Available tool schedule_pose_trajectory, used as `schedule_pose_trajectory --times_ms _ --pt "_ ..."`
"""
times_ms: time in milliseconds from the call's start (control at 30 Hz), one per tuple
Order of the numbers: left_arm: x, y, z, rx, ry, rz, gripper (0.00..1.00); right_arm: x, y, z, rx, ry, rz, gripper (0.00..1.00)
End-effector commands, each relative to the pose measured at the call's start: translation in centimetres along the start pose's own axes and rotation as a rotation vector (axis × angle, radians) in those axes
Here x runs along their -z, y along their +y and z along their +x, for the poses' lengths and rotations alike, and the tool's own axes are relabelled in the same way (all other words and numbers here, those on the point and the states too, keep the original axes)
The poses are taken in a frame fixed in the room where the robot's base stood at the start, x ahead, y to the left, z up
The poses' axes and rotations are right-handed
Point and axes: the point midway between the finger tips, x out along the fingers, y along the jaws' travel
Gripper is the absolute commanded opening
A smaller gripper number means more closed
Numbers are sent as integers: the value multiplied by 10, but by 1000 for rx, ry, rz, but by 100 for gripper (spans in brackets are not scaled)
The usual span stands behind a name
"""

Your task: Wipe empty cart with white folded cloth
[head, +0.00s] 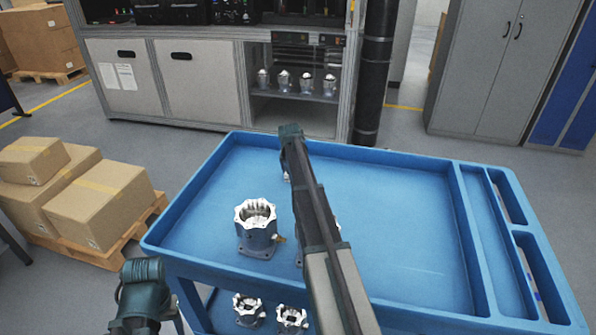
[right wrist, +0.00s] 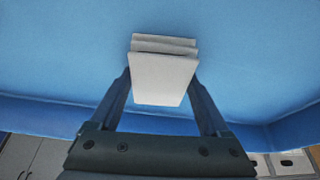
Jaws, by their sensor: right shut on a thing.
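The blue cart (head: 400,215) fills the middle of the head view. Its top tray holds a machined metal housing (head: 256,228) left of my right arm; parts of others show behind the arm. In the right wrist view, my right gripper (right wrist: 162,84) is shut on the white folded cloth (right wrist: 163,72), with a finger on each side. The cloth is over the blue tray surface (right wrist: 60,55); I cannot tell if it touches. In the head view, my right arm hides the gripper and cloth. Part of my left arm shows at bottom left, but its gripper is not visible.
More housings (head: 291,318) sit on the cart's lower shelf. Cardboard boxes (head: 100,200) on a pallet stand at left. A workbench (head: 200,80) is behind the cart, with a black column (head: 375,75) beside it and a grey cabinet (head: 490,75) at right. The tray's right part is clear.

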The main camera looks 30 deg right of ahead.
Motion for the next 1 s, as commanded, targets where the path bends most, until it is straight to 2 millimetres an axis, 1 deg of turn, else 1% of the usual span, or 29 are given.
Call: schedule_pose_trajectory --times_ms 233,567,867,1000 --pt "0 0 0 0 0 0 58 0 -9 0 4 -2 0 36" --pt "0 0 -2 0 0 0 58 4 -34 0 3 -2 0 36" --pt "0 0 -2 0 0 0 58 4 -35 -1 2 -1 0 36" --pt "0 -1 -6 0 0 0 58 5 -35 -5 2 -1 0 36"
